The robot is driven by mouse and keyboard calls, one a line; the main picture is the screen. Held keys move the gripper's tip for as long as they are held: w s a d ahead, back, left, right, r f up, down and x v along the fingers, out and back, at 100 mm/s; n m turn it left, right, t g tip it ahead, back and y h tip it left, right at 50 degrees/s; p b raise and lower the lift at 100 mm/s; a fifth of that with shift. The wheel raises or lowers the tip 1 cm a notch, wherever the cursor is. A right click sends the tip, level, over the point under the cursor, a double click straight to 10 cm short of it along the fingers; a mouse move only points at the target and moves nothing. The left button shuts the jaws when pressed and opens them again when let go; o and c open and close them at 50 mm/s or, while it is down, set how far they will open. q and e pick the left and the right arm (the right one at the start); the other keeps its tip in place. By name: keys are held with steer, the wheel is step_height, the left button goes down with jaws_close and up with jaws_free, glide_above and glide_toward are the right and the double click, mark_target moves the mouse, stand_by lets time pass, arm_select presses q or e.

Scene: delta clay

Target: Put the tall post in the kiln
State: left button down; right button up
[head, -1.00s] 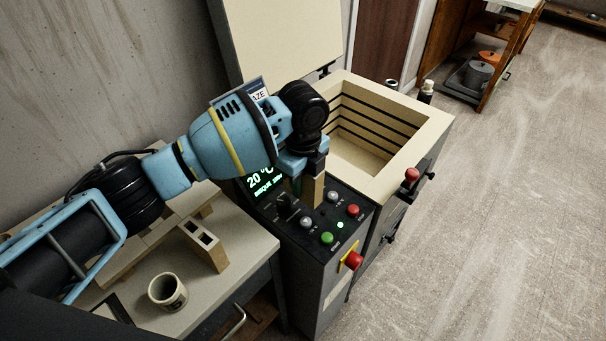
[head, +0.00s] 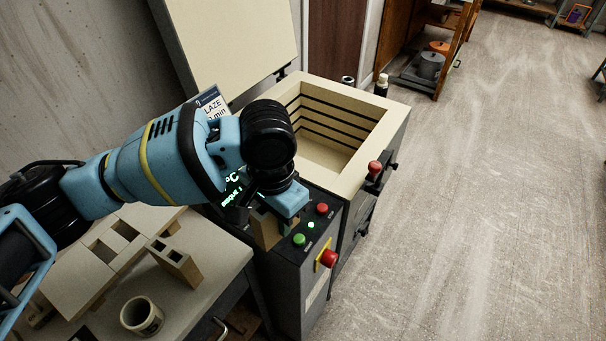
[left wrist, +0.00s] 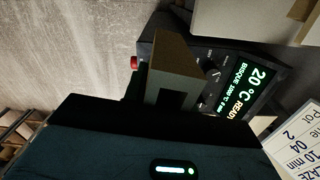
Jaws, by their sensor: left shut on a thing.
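The tall post (head: 266,229) is a tan block with a square hole in its end. My left gripper (head: 282,203) is shut on it and holds it over the kiln's control panel, left of the kiln opening. In the left wrist view the post (left wrist: 180,65) sticks out past the dark gripper body, in front of the lit display. The kiln (head: 381,139) is open at the top, with its pale chamber partly visible and the lid (head: 235,40) raised behind it. Its floor is partly hidden. My right gripper is out of view.
A worktable at left bears a shorter holed block (head: 176,263), pale slabs (head: 75,270) and a mug (head: 142,316). The control panel has coloured buttons and a red knob (head: 328,258). A dark bottle (head: 381,86) stands by the kiln's far rim. The floor at right is clear.

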arm_select(q)
steer(key=s+n, duration=0.7)
steer(key=n, duration=0.1)
steer(key=shift+a+r, duration=0.35)
steer(key=shift+a, duration=0.05)
steer(key=shift+s, duration=0.1)
